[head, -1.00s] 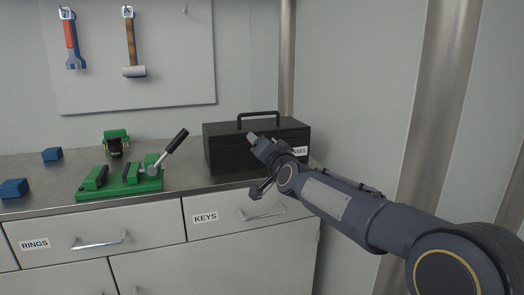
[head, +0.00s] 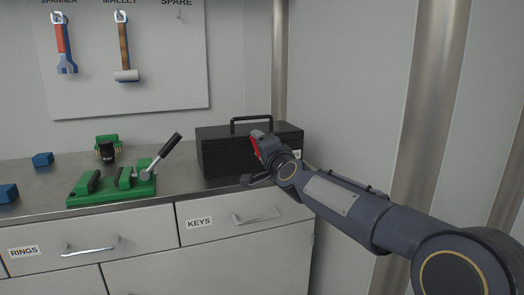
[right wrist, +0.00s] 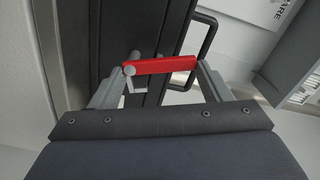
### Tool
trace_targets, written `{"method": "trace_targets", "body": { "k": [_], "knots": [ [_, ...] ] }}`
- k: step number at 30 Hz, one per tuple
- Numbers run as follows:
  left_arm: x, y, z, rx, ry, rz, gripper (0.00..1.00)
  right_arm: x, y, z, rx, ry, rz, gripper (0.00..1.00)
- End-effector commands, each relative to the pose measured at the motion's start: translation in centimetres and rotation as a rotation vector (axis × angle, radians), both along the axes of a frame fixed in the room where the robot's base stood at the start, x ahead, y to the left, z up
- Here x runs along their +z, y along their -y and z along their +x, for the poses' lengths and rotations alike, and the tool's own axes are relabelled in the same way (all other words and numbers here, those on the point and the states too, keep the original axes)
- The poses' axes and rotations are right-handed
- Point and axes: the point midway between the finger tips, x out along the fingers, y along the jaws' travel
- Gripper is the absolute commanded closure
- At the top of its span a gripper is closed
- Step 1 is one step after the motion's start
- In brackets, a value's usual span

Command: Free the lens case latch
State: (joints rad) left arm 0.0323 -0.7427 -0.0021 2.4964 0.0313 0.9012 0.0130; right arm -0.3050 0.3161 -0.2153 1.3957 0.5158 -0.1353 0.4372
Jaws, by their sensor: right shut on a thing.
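The black lens case (head: 222,155) stands on the right end of the counter, lid down, with its carry handle (head: 251,119) raised on top. It fills much of the right wrist view (right wrist: 115,40). A red latch (right wrist: 160,65) on the front of the case lies between the two grey fingers of my right gripper (right wrist: 166,72). The latch also shows in the head view (head: 255,147). My right gripper (head: 256,160) is shut on the latch. The arm covers the case's front right part and most of its label. My left gripper is out of view.
A green clamp device (head: 115,188) with a black-tipped lever (head: 168,147) stands left of the case. Farther left are a smaller green device (head: 107,145) and blue blocks (head: 43,159). A wall and steel post (head: 437,100) bound the right side.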

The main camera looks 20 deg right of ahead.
Motion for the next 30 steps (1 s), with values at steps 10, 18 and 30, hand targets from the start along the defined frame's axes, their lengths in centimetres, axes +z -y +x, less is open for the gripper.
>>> {"method": "trace_targets", "body": {
  "k": [10, 18, 30],
  "knots": [
    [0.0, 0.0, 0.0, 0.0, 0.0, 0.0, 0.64, 0.0, 0.0, 0.0, -0.001, -0.002, 0.014, 0.23],
    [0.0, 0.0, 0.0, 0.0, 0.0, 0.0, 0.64, 0.0, 0.0, 0.0, 0.0, -0.001, 0.008, 0.07],
    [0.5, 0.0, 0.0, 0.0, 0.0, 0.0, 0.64, 0.3, 0.2, -3.7, 0.001, 0.0, 0.008, 0.07]
  ]
}}
